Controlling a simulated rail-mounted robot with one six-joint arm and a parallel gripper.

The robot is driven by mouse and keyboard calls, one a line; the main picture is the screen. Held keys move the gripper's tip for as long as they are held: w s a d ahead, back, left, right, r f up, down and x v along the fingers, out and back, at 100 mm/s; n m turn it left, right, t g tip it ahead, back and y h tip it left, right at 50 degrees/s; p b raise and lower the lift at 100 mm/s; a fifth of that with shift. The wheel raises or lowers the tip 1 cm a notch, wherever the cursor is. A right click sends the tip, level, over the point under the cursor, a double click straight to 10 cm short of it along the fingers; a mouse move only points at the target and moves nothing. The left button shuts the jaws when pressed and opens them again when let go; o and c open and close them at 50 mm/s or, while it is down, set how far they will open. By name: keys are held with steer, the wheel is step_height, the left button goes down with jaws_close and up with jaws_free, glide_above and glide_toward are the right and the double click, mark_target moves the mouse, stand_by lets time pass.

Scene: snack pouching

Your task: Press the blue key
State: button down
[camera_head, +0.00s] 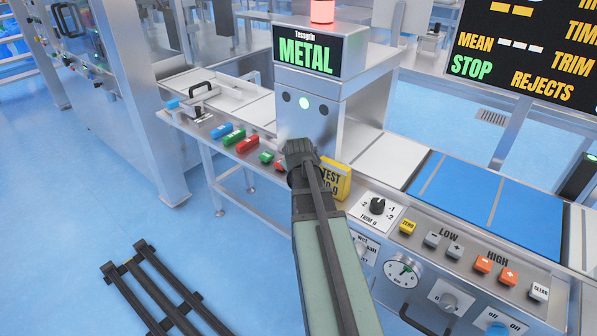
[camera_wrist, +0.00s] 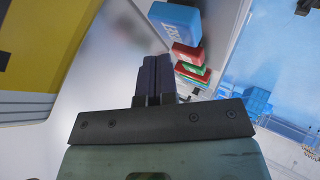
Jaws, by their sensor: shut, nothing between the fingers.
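The blue key (camera_wrist: 175,22) shows at the top of the wrist view, with pale lettering on its side. It is beyond and slightly right of my fingertips; I cannot tell how large the gap is. In the head view I cannot make this key out, and my gripper covers that part of the panel. My gripper (camera_head: 300,152) is in front of the metal detector housing, left of the yellow test block. In the wrist view my gripper (camera_wrist: 157,62) has its dark fingers together with nothing between them.
A red key (camera_wrist: 187,53) and a green key (camera_wrist: 195,68) follow the blue one. The head view shows a small green key (camera_head: 266,157), larger red (camera_head: 247,144) and green (camera_head: 234,136) pieces, and a yellow test block (camera_head: 337,180). The METAL display housing (camera_head: 307,90) rises close behind.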

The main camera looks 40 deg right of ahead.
stand_by(0.3)
steer(key=shift+f+b, duration=0.45)
steer(key=shift+f+b, duration=0.5)
stand_by(0.5)
steer(key=shift+r, duration=0.15)
steer(key=shift+r+p, duration=0.85)
steer(key=shift+p, duration=0.15)
step_height(320, 180, up, 5)
steer(key=p, duration=0.5)
stand_by(0.4)
